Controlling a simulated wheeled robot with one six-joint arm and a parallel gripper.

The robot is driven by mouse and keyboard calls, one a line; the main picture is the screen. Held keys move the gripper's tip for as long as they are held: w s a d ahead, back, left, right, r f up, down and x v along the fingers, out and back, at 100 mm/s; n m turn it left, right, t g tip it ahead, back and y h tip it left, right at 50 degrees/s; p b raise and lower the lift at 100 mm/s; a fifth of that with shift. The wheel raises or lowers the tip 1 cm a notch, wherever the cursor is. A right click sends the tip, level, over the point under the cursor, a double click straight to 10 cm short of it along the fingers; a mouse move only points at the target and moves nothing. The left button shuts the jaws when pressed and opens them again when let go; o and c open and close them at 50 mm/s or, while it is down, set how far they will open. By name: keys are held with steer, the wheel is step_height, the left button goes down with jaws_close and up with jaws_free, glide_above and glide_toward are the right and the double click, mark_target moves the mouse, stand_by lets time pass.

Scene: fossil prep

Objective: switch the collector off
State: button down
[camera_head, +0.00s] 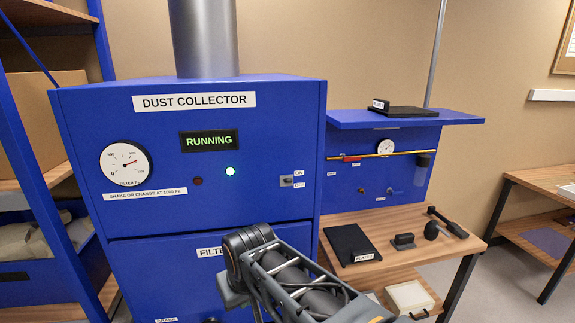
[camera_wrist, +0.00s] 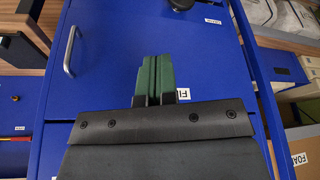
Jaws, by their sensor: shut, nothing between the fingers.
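The blue dust collector (camera_head: 180,120) stands at the left centre in the head view. Its display (camera_head: 209,141) reads RUNNING in green, and a round lamp (camera_head: 231,171) below it glows. The small on/off switch (camera_head: 286,181) sits on the right of the front panel, between the ON and OFF labels; its lever position is too small to tell. My arm reaches up from below in the head view, low and in front of the cabinet; the gripper tip is not seen there. In the wrist view my gripper (camera_wrist: 152,77) is shut and empty, its green fingers together before the blue cabinet front.
A pressure gauge (camera_head: 126,164) and an unlit dark lamp (camera_head: 197,181) are on the panel. A wooden bench (camera_head: 420,222) with a black mat (camera_head: 350,243) and tools stands at the right. A metal handle (camera_wrist: 71,51) shows in the wrist view. Blue shelving (camera_head: 88,215) stands at the left.

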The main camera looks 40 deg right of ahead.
steer(key=w+d+r+m+p, duration=0.1)
steer(key=w+d+r+p, duration=0.2)
steer(key=r, duration=0.5)
steer(key=w+d+r+m+p, duration=0.1)
steer(key=w+d+r, duration=0.2)
steer(key=d+r, duration=0.35)
step_height(320, 180, up, 15)
steer(key=m+h+p, duration=0.2)
steer(key=m+p, duration=0.1)
glide_above(288, 182)
steer(key=s+a, duration=0.1)
steer(key=s, duration=0.2)
steer(key=shift+a+f, duration=0.1)
steer(key=shift+f, duration=0.05)
steer(key=x, duration=1)
steer(key=shift+a, duration=0.25)
steer(key=shift+f, duration=0.1)
steer(key=shift+f+b, duration=0.25)
steer(key=shift+b, duration=0.7)
steer(key=shift+s+r+t, duration=0.1)
steer(key=shift+t, duration=0.2)
steer(key=shift+b, duration=0.5)
